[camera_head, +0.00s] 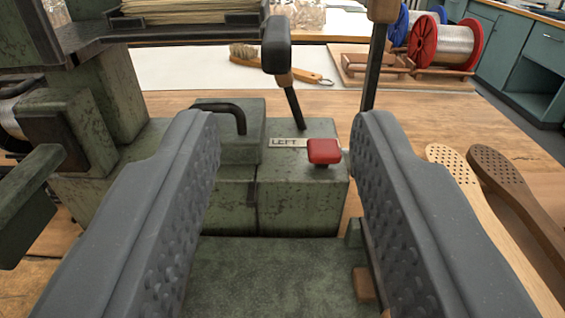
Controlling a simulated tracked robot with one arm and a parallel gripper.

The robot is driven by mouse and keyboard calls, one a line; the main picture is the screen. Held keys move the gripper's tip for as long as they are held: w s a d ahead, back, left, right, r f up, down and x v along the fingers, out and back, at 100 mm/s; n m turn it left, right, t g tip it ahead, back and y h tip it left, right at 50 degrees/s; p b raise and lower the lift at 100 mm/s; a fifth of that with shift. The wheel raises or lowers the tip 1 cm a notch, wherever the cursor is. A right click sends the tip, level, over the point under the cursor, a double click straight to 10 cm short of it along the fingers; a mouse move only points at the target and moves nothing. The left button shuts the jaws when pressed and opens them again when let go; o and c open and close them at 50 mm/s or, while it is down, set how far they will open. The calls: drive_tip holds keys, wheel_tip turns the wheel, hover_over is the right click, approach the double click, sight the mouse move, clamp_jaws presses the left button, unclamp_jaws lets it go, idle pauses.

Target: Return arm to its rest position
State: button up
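My gripper (285,150) is open, with its two dark grey padded fingers wide apart and nothing between them. It is above the green bed of a mottled green machine (300,205). Beyond the fingertips, the machine's block carries a red knob (324,151) beside a "LEFT" label (287,143). A black-handled lever (276,45) stands tilted behind it. The finger pads look clear of the machine, though the fingers hide parts of it.
Drilled wooden brush bodies (516,187) lie at right on the wooden bench (395,105). A brush (262,58) lies on a white mat behind. Wire spools (450,45) sit at back right. A tray of bristles (185,20) stands at upper left.

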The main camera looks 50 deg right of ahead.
drive_tip(key=shift+s+a, duration=0.15)
idle(0.4)
drive_tip(key=w+a+r+t+y, duration=0.3)
drive_tip(key=w+a+r+y, duration=0.3)
drive_tip(key=w+a+r, duration=0.25)
drive_tip(key=w+a+r+n+t+y, duration=0.1)
drive_tip(key=a+r+n+y, duration=0.1)
drive_tip(key=a+r+y, duration=0.3)
drive_tip(key=w+a+r+n+t+y, duration=0.1)
drive_tip(key=w+a+r+n, duration=0.1)
drive_tip(key=a+r, duration=0.35)
drive_tip(key=s+a+r+n+y, duration=0.1)
drive_tip(key=s+r+n+y, duration=0.15)
drive_tip(key=r, duration=0.45)
drive_tip(key=s+a+r+n+y, duration=0.1)
drive_tip(key=s+a+r, duration=0.15)
drive_tip(key=r, duration=0.55)
drive_tip(key=s+d+r+n+h, duration=0.1)
drive_tip(key=s+d+r+n, duration=0.2)
drive_tip(key=s+r, duration=0.8)
drive_tip(key=shift+s+d+r, duration=0.25)
drive_tip(key=shift+s+d, duration=0.25)
drive_tip(key=shift+s, duration=0.55)
